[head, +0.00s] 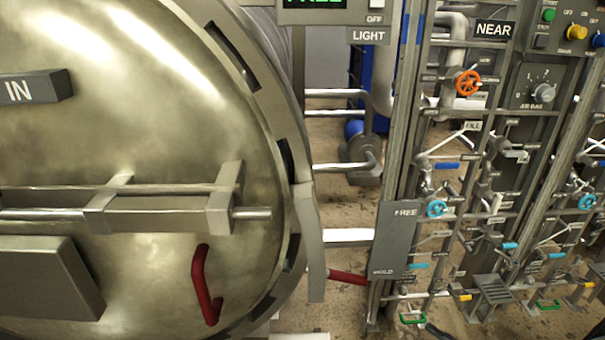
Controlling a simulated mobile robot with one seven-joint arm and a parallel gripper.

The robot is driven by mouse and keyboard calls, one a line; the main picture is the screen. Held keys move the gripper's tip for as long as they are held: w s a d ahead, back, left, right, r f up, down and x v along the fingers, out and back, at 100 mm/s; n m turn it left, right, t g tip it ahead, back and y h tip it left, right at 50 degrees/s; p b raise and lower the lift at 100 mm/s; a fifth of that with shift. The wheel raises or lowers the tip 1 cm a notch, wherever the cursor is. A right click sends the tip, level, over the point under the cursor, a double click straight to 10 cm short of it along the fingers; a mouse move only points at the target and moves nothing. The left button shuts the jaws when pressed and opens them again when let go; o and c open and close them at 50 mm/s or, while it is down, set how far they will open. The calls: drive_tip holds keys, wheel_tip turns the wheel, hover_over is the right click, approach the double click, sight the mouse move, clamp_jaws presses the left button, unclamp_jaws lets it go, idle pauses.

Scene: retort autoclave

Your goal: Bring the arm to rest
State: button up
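My gripper and arm do not show in the head view, so I cannot see their pose or what is near them. The large round metal autoclave door (140,130) fills the left side and looks closed against its ring. A red handle (203,285) is on the door's lower right. A red lever (347,277) points right from the ring's lower edge to a grey plate (396,240); the plate's lower label appears to read HOLD.
A rack of pipes and valves stands at right, with an orange handwheel (467,83) and a blue handwheel (436,208). A control panel (540,85) is at upper right. Brown floor (345,215) shows in the gap between door and rack.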

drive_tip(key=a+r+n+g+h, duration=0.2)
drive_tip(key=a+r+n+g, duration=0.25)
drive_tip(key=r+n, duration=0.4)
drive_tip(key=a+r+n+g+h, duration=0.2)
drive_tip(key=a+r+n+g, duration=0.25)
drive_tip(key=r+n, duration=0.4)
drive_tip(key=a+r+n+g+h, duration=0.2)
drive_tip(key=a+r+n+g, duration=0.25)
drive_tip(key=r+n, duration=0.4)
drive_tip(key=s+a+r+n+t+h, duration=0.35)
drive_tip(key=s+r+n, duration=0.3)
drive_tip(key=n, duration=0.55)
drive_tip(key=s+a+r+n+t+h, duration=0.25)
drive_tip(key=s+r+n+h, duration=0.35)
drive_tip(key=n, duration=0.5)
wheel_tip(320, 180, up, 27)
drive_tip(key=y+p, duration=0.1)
drive_tip(key=p, duration=2.5)
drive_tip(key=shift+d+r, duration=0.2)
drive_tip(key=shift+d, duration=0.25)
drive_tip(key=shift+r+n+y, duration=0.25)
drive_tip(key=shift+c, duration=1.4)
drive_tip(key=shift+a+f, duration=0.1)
